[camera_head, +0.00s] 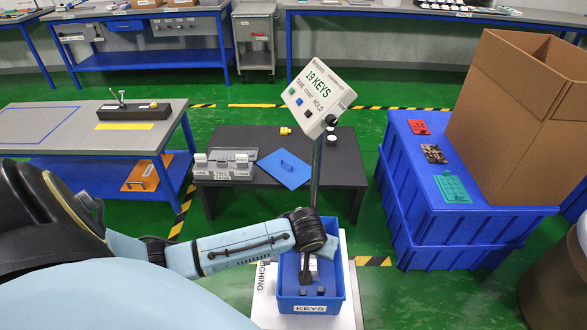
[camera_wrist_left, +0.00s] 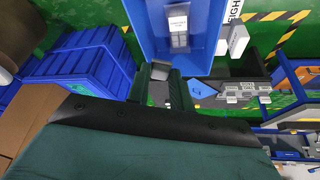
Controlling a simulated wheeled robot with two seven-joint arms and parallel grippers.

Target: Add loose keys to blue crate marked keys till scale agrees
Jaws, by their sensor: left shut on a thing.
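The blue crate (camera_head: 285,296) marked KEYS stands on a pale weighing plate (camera_head: 345,290) at the bottom middle. Several small dark grey keys (camera_head: 320,291) lie on its floor. The tilted scale display (camera_head: 318,92) reads "19 KEYS". My left gripper (camera_head: 306,276) points down inside or just above the crate opening. In the left wrist view its fingers (camera_wrist_left: 168,85) are shut on a small grey key (camera_wrist_left: 160,72). The crate also shows there (camera_wrist_left: 152,25), with a white label and grey pieces inside. My arm hides part of the crate's left and back. My right gripper is out of view.
The scale's post (camera_head: 316,175) rises behind the crate. Blue bins (camera_head: 440,225) with a cardboard box (camera_head: 515,105) stand right. Green floor is free between.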

